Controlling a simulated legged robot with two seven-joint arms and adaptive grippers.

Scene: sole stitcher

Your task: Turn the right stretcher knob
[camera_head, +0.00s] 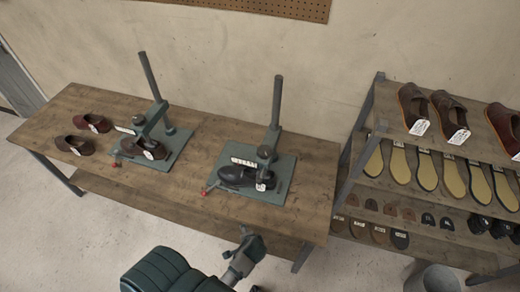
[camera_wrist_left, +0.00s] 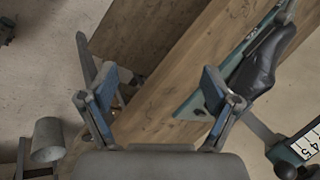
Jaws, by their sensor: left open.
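The right stretcher has a grey-green base plate (camera_head: 280,190) on the workbench, with an upright post and a black shoe (camera_head: 236,177) on it. Its red knob (camera_head: 205,192) sticks out at the plate's front left corner. The left stretcher plate (camera_head: 178,143) holds a brown shoe and has its own red knob (camera_head: 116,164). My left gripper (camera_head: 247,233) is in front of the bench, apart from the right stretcher. In the left wrist view its jaws (camera_wrist_left: 155,85) are open and empty; the black shoe (camera_wrist_left: 263,65) lies beyond them at right. The red knob is not visible there. My right gripper is out of view.
Two loose brown shoes (camera_head: 75,145) (camera_head: 92,123) lie at the bench's left end. A shelf rack (camera_head: 355,130) with shoes and soles stands at the right. A grey bin (camera_head: 432,280) is on the floor below it. Bare wood surrounds both plates.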

